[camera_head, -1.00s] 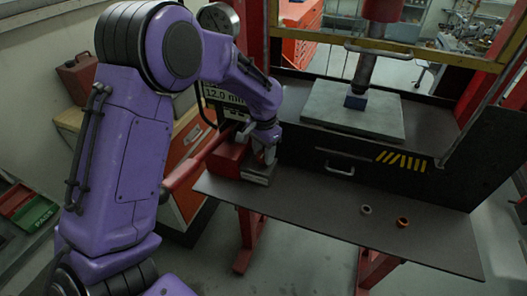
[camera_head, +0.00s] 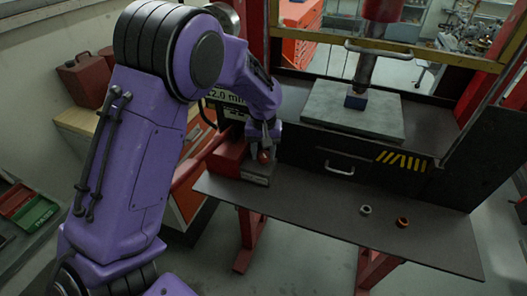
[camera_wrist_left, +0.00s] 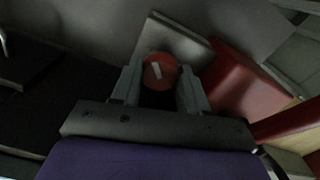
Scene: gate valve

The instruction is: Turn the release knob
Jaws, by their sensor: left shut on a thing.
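The release knob (camera_wrist_left: 160,72) is a round orange-red knob with a pale mark on its face. In the left wrist view it sits between the two fingertips of my left gripper (camera_wrist_left: 158,88), which is shut on it. In the head view the knob (camera_head: 264,156) shows small and partly hidden below my left gripper (camera_head: 264,143), at the red pump block (camera_head: 229,157) on the left end of the dark bench. My right gripper is not in view.
A red lever (camera_head: 196,162) slopes down left from the block. The press table carries a grey plate (camera_head: 352,108) under the ram. Two small rings, one grey (camera_head: 365,210) and one orange (camera_head: 402,222), lie on the bench (camera_head: 320,205), whose front is otherwise clear.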

